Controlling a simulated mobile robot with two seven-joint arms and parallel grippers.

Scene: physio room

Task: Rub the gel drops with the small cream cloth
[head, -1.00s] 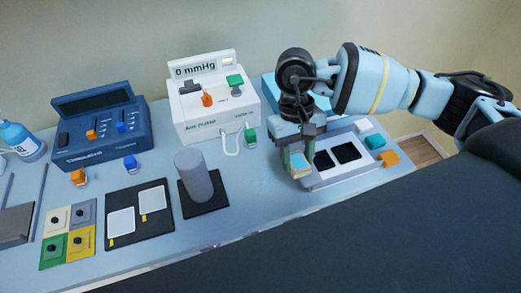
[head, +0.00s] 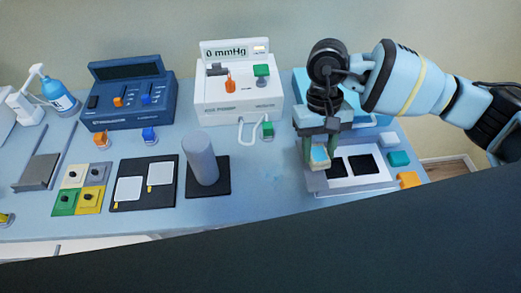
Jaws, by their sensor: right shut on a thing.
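My right gripper (head: 320,148) comes in from the right and points down over the left part of the white tray. It is shut on a small pad, cream at the edge with a blue-teal face, which looks like the small cream cloth (head: 319,159). The fingers hide part of it, and I cannot tell whether it touches the tray. The gel drops do not show clearly; any on the pale blue bench top are too faint to make out. My left gripper is out of view.
The white tray (head: 345,184) has two black recesses. Teal (head: 399,158) and orange (head: 409,180) blocks lie at its right. A grey cylinder (head: 200,158) stands on a black base to the left. A white pump box (head: 238,93) stands behind. Bare bench (head: 266,178) lies between cylinder and tray.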

